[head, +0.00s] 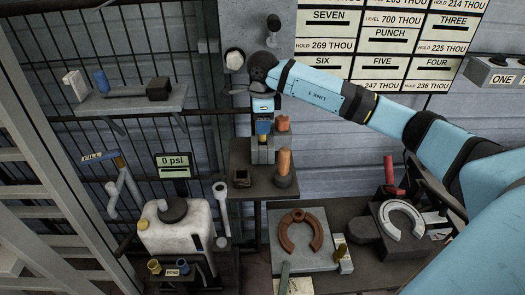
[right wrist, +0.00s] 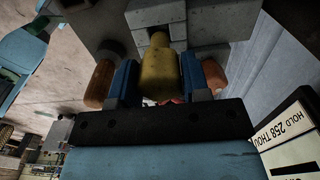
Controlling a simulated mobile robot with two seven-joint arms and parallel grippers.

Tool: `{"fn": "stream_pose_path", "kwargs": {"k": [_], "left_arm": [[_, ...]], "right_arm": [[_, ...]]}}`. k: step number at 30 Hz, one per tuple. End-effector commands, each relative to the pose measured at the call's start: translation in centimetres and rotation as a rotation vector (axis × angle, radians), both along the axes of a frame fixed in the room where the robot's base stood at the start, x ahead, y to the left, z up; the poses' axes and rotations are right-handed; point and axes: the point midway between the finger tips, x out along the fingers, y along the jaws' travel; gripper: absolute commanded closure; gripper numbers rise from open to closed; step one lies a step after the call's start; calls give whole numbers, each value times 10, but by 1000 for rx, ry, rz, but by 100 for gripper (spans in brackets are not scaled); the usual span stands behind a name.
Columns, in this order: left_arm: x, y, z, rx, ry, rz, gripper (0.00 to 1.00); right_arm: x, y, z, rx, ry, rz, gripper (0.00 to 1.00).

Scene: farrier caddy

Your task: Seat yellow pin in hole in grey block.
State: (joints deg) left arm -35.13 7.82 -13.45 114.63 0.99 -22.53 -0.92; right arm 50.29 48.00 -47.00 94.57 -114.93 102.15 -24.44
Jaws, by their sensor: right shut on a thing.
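My right gripper (head: 263,128) points down over the grey block (head: 263,154) on a small dark stand. In the right wrist view its blue fingers (right wrist: 160,80) are shut on the yellow pin (right wrist: 159,66), one on each side. The pin's narrower end points at the grey block (right wrist: 198,12), close to a recess in it. I cannot tell whether the tip is inside the hole, since the pin covers it. In the head view the fingers mostly hide the pin. My left gripper is not in view.
A brown handle (head: 284,162) stands upright right of the block, and another brown piece (head: 282,123) is close behind. A small dark box (head: 241,178) sits at left on the stand (head: 262,190). Below is a bench with a rusty horseshoe (head: 300,231).

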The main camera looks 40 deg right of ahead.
Motion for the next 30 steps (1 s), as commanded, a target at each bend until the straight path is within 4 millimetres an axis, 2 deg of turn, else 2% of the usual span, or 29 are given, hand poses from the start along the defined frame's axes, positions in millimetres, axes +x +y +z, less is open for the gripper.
{"fn": "stream_pose_path", "kwargs": {"k": [30], "left_arm": [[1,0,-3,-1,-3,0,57]], "right_arm": [[0,0,-7,-1,1,0,100]]}}
